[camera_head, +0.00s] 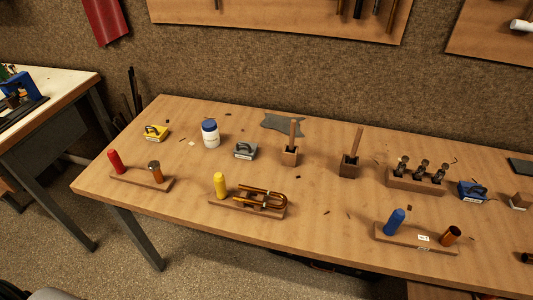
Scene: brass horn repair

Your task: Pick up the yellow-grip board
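The yellow-grip board is a narrow wooden board (226,203) near the front middle of the workbench in the head view. A yellow upright grip (220,185) stands at its left end. A bent brass tube piece (264,197) lies on its right part. The board rests on the bench top, set a little in from the front edge. Neither of my grippers shows in the head view.
A red-grip board (142,180) lies to the left and a blue-grip board (405,238) to the right. Behind stand a white jar with a blue lid (210,134), a grey block (245,150) and wooden holders (289,157). Bare bench lies around the yellow-grip board.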

